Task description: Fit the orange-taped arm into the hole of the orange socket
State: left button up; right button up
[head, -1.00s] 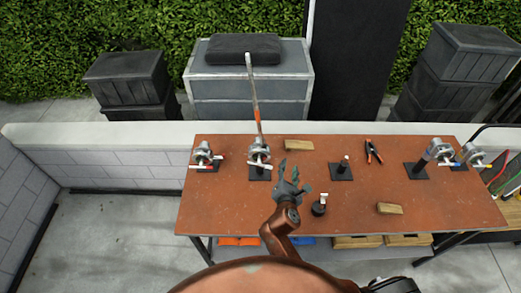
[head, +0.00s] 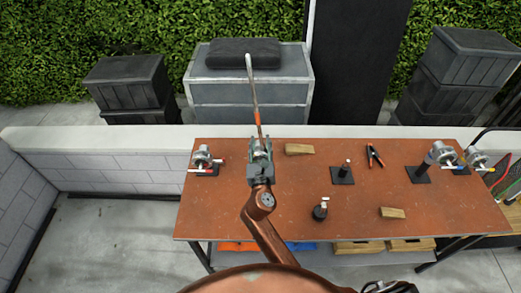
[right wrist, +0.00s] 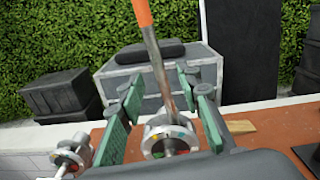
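The orange-taped arm is a long thin rod (head: 250,85) with an orange band, which also shows in the right wrist view (right wrist: 151,50). It stands nearly upright, leaning slightly left, its lower end at a round silver clamp head (right wrist: 168,138) on the table's left half. My right gripper (head: 261,148) is at this clamp head. In the right wrist view its green-padded fingers stand apart, on either side of the rod and head, with gaps visible. I cannot tell which clamp hole is the orange socket. My left gripper is not in view.
A red-brown table (head: 300,210) carries another silver clamp head (head: 203,158) on the left, more clamps (head: 440,155) on the right, a black-based post (head: 343,173), wooden blocks (head: 299,149) and a spring clamp (head: 375,155). A grey case (head: 250,95) stands behind.

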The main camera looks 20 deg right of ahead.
aim_at(260, 136)
jog(key=shift+p+x, duration=0.4)
jog(key=shift+x, duration=1.65)
jog(key=shift+c, duration=0.3)
grip_shut()
jog(key=shift+r, duration=0.15)
